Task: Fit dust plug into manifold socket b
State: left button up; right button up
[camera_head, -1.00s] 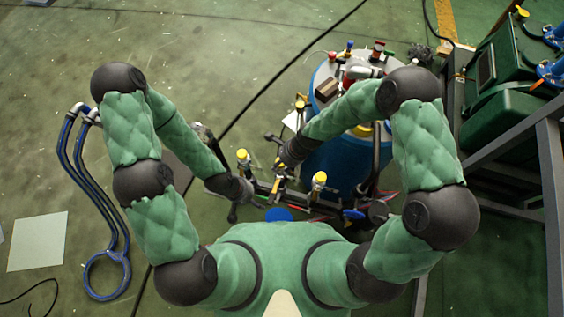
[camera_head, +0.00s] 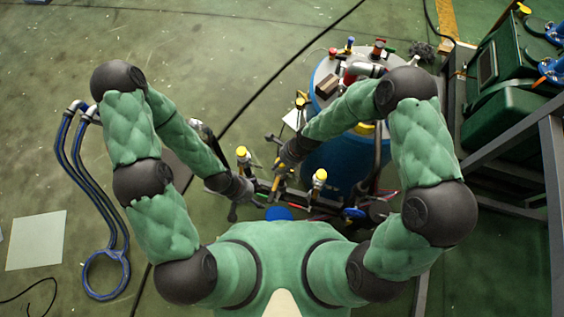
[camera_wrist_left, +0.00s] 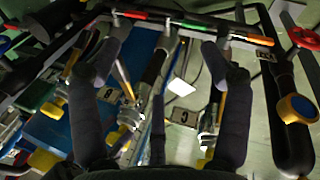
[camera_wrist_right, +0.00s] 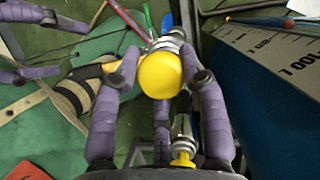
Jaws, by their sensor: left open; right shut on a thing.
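In the right wrist view my right gripper (camera_wrist_right: 166,78) is shut on a yellow round-headed plug (camera_wrist_right: 158,72), apparently the dust plug. A silver fitting (camera_wrist_right: 172,42) shows just behind the plug; whether they touch is hidden. In the head view the right gripper (camera_head: 279,172) is above the dark manifold (camera_head: 295,205). My left gripper (camera_head: 258,201) is open near the manifold's left side; in its wrist view the fingers (camera_wrist_left: 165,58) are spread with no object clearly held. The manifold carries lettered tags (camera_wrist_left: 184,117); which socket is b is unclear.
Yellow-capped fittings stand left (camera_head: 242,154) and right (camera_head: 319,177) of the right gripper. A blue drum (camera_head: 345,165) stands behind the manifold. A metal frame (camera_head: 510,150) and green machine (camera_head: 505,95) are at right. Open floor (camera_head: 210,60) lies at left.

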jog(key=shift+f, duration=0.25)
jog(key=o, duration=1.3)
jog(key=shift+o, duration=0.2)
jog(key=v, duration=1.2)
